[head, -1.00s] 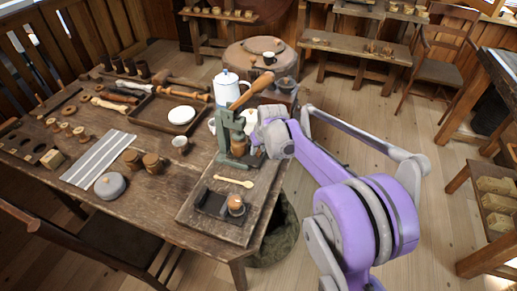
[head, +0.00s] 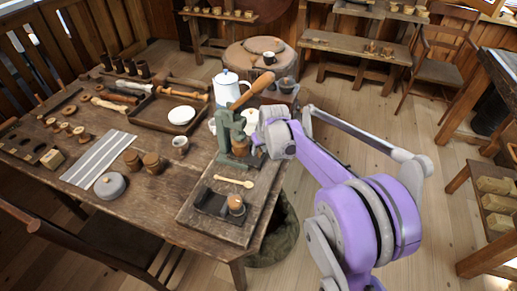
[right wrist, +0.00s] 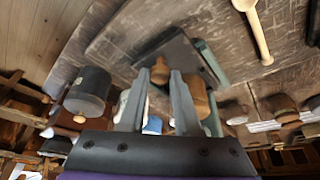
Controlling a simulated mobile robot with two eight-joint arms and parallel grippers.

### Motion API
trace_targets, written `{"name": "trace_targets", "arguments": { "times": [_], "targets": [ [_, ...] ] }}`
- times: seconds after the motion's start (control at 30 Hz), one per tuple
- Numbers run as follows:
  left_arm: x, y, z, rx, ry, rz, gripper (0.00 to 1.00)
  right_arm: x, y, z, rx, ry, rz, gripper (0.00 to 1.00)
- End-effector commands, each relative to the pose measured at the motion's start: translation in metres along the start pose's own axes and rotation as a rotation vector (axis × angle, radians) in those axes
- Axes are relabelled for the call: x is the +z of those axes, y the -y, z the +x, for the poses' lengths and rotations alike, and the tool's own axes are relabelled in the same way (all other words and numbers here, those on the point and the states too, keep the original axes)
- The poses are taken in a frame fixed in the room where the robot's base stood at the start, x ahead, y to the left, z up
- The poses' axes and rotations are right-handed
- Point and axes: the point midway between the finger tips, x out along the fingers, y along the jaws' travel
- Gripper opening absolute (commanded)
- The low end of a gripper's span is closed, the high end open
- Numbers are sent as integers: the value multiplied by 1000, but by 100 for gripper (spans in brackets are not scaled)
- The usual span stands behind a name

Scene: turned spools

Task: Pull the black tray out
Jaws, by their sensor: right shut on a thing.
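In the right wrist view, the dark, flat black tray (right wrist: 180,47) sits at the foot of the green press, with a small turned wooden knob (right wrist: 160,69) at its near edge. My right gripper (right wrist: 159,78) is shut on this knob, one finger on each side. In the head view, the green press (head: 226,135) with a wooden lever stands on a board on the table. My right gripper (head: 259,143) is at the press's right side there. The wrist and press hide much of the tray in that view. My left gripper is not in view.
On the board (head: 222,227), a wooden spoon (head: 234,182) and a black holder (head: 211,202) with a wooden piece lie in front of the press. A white pot (head: 226,87) stands behind it. Open floor lies to the right of the table.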

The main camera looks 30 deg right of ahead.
Motion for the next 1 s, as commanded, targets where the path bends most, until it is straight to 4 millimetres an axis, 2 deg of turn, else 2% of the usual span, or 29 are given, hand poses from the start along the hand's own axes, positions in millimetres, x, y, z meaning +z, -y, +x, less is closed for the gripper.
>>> {"name": "trace_targets", "arguments": {
  "times": [0.2, 0.33, 0.7, 0.73, 0.9, 1.0],
  "targets": [
    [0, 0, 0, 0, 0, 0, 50, 32, -36, -13, 5, 0, 5, 0],
    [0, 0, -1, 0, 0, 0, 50, 46, -52, -20, 4, 0, 3, 0],
    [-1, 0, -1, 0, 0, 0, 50, 52, -56, -22, 1, -1, 0, 0],
    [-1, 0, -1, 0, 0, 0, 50, 52, -56, -22, 1, -1, 0, 33],
    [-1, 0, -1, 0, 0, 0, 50, 52, -56, -22, 1, 0, 0, 60],
    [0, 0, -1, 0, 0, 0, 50, 52, -56, -22, 1, 0, 0, 60]
  ]
}}
